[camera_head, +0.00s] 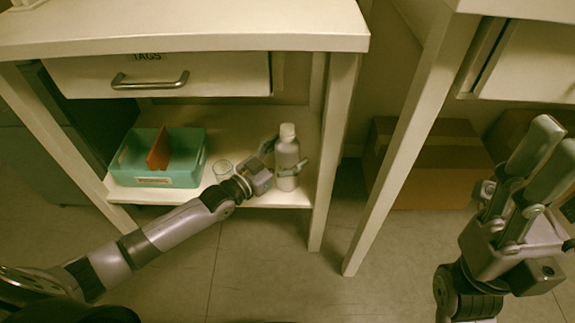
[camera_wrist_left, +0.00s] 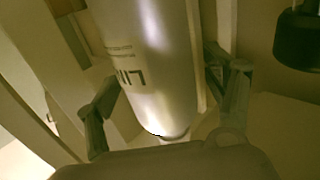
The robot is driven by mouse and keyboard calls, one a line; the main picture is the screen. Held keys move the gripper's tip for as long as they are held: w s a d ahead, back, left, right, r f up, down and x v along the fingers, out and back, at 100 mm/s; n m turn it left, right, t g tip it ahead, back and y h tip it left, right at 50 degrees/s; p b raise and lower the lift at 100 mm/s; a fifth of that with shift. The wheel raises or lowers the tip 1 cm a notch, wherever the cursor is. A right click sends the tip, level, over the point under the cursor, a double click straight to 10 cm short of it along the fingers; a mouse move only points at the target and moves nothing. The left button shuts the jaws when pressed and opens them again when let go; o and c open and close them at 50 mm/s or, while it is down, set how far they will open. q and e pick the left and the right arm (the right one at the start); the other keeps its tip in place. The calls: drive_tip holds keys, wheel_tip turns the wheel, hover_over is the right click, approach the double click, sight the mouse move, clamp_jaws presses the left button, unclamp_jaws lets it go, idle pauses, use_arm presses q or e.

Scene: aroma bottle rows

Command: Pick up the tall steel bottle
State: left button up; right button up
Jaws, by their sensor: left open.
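The tall steel bottle (camera_head: 287,157) stands upright on the lower shelf, grey with a pale cap, near the shelf's right end. In the left wrist view the bottle (camera_wrist_left: 155,60) fills the middle and shows dark lettering. My left gripper (camera_head: 284,160) is open, with one finger on each side of the bottle. In the wrist view the left gripper's fingers (camera_wrist_left: 165,108) flank it, with a visible gap at the left finger; contact at the right finger is unclear.
A teal bin (camera_head: 190,178) holds an orange divider. A drawer (camera_head: 200,77) and tabletop (camera_head: 200,30) overhang the shelf. A table leg (camera_head: 334,150) stands just right of the bottle.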

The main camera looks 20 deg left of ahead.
use_arm(q)
clamp_jaws()
drive_tip(key=shift+r, duration=0.25)
idle(0.9)
